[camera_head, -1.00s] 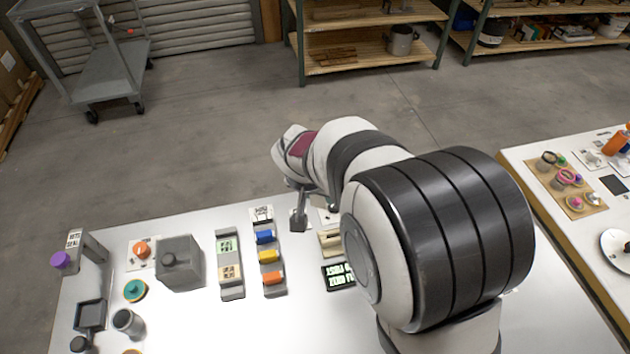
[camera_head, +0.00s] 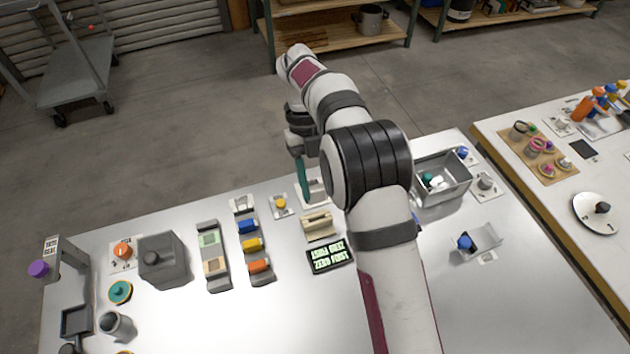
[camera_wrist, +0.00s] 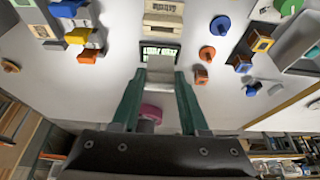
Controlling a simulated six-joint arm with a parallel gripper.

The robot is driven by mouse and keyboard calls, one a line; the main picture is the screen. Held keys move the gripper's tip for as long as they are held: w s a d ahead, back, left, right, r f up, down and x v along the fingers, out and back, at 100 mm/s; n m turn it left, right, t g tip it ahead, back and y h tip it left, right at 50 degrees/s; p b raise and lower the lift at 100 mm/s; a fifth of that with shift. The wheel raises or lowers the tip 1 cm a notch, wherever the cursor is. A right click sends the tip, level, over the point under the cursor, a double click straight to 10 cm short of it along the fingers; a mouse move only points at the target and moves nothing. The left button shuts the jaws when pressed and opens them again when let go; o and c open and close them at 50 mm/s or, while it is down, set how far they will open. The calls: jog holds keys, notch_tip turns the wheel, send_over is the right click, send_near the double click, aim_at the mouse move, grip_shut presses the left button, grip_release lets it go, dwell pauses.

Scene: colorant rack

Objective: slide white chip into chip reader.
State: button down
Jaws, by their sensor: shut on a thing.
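My gripper (camera_wrist: 159,88) is shut on a pale white block, taken as the white chip (camera_wrist: 160,66), held between its two green fingers in the wrist view. In the head view my gripper (camera_head: 302,180) hangs beyond a beige slotted box, which looks like the chip reader (camera_head: 318,225); the chip cannot be made out there. The beige box also shows at the top of the wrist view (camera_wrist: 164,18), apart from the chip. The dark display with light text (camera_head: 330,256) lies in front of the box; the chip partly covers the display in the wrist view.
A grey bin (camera_head: 450,190) stands right of my arm. Bare table lies at the front.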

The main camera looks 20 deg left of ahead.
send_over(318, 221)
jog(key=a, duration=0.1)
jog(key=shift+w+f, duration=0.25)
jog(key=shift+f, duration=1.2)
jog(key=shift+w+f, duration=0.2)
jog(key=shift+f, duration=1.2)
jog(key=shift+f, duration=1.75)
jog(key=shift+r, duration=1.45)
jog(key=shift+f, duration=1.65)
jog(key=shift+r, duration=0.15)
jog(key=shift+r, duration=1.5)
jog(key=shift+f, duration=0.9)
